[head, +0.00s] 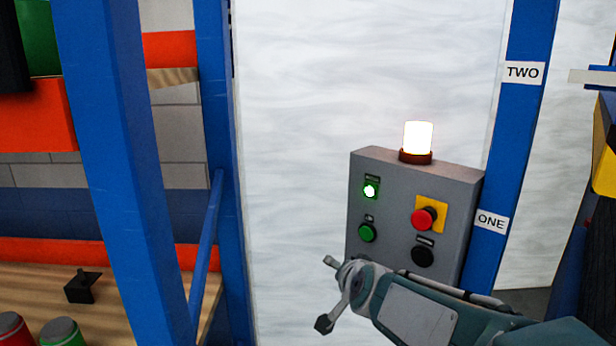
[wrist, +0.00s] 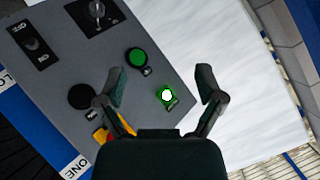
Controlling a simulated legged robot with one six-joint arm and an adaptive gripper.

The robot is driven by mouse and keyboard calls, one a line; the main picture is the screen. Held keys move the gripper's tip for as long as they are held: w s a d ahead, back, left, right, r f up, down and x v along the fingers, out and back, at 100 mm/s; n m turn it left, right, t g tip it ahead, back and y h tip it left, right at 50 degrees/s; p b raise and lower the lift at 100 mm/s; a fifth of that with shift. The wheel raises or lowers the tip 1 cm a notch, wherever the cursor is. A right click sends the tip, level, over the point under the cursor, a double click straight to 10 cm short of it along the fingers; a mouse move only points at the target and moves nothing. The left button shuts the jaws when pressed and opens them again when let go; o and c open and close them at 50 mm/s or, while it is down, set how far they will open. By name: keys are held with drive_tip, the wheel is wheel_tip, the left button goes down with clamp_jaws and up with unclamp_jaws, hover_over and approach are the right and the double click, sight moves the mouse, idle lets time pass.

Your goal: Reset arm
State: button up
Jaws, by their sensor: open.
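My gripper (head: 327,292) is open and empty in front of the lower part of the grey control panel (head: 395,165) in the head view. My arm reaches in from the lower right and hides the panel's bottom. In the wrist view the open fingers of my gripper (wrist: 160,85) frame the panel face (wrist: 60,65), which looks tilted. A green button (wrist: 137,57) and a lit green lamp (wrist: 167,95) show between or near the fingers. A black button (wrist: 81,96) is beside the left finger. The red button (head: 424,218) sits on a yellow plate.
A lit beacon (head: 418,138) stands on the panel. A blue post (head: 528,45) with labels ONE and TWO is at right. Blue rack uprights (head: 110,130) and a wooden shelf (head: 40,290) with red and green cans are at left. A pale wall is behind.

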drive_tip(key=s+d+f+n+g+h, duration=0.1)
drive_tip(key=s+d+f+n+g, duration=0.1)
drive_tip(key=s, duration=1.1)
drive_tip(key=s+d+f+n+g+h, duration=0.1)
drive_tip(key=s+d+n+g, duration=0.3)
drive_tip(key=s, duration=0.9)
drive_tip(key=d+f, duration=0.1)
drive_tip(key=d, duration=0.1)
drive_tip(key=shift+s+d+g, duration=0.3)
